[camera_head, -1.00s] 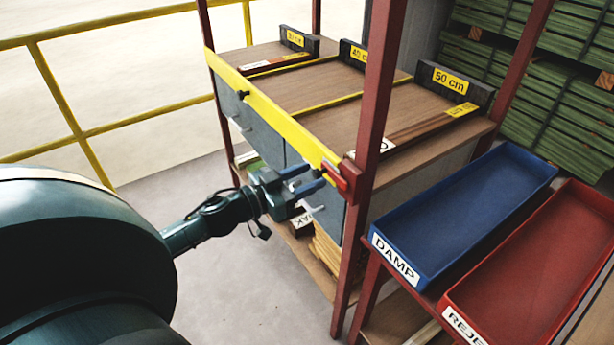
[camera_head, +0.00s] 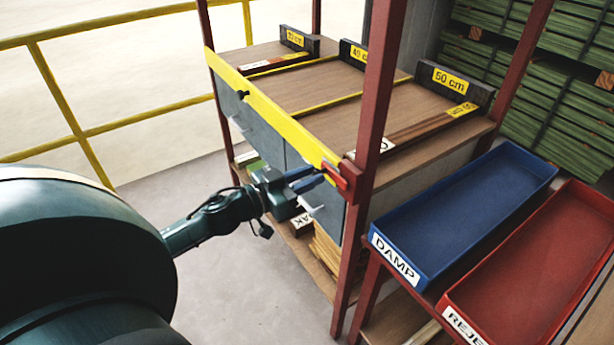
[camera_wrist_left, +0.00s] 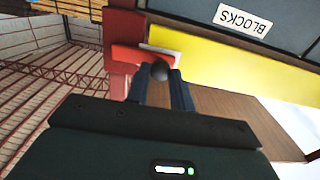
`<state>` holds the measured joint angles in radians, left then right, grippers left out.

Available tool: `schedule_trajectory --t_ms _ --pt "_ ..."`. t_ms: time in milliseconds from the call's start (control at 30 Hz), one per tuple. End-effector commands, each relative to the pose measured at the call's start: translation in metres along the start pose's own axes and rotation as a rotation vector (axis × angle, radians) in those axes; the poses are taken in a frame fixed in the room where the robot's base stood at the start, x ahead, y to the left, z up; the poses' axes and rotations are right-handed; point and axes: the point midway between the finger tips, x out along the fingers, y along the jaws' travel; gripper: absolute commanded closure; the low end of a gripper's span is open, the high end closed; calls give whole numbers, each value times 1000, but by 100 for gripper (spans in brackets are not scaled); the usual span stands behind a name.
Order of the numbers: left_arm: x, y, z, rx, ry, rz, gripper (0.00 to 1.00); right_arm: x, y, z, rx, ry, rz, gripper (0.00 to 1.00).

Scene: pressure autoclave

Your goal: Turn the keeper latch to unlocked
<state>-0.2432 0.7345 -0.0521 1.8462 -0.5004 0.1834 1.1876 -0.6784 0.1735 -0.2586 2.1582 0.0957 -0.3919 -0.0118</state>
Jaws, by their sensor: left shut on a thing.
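The keeper latch (camera_head: 343,178) is a small red piece on the red post, at the right end of the yellow bar (camera_head: 268,115). It also shows in the wrist view as a red block (camera_wrist_left: 127,57) with a pale plate and a dark round knob (camera_wrist_left: 160,70). My left gripper (camera_head: 322,175) reaches in from the left at the latch. Its two blue-grey fingers are shut on the latch's knob, and in the wrist view the fingertips (camera_wrist_left: 160,79) are at either side of it. The knob's far side is hidden. My right gripper is not in view.
The red post (camera_head: 373,110) stands just right of the latch. Shelf lanes with 40 cm and 50 cm blocks (camera_head: 455,84) lie behind the yellow bar. A blue DAMP tray (camera_head: 405,265) and a red tray (camera_head: 480,310) stand at the right.

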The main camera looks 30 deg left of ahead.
Motion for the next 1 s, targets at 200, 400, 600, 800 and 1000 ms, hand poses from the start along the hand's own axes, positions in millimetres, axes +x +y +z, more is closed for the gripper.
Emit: schedule_trajectory --t_ms 200,400,600,800,1000 --pt "0 1 0 -1 0 2 100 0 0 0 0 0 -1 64" --pt "0 0 1 -31 -1 1 100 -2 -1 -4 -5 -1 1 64" --pt "0 0 4 -129 -1 0 100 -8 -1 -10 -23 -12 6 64" --pt "0 2 12 -293 -1 -1 100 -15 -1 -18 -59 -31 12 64" --pt "0 5 22 -482 -1 0 100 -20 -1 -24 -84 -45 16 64"
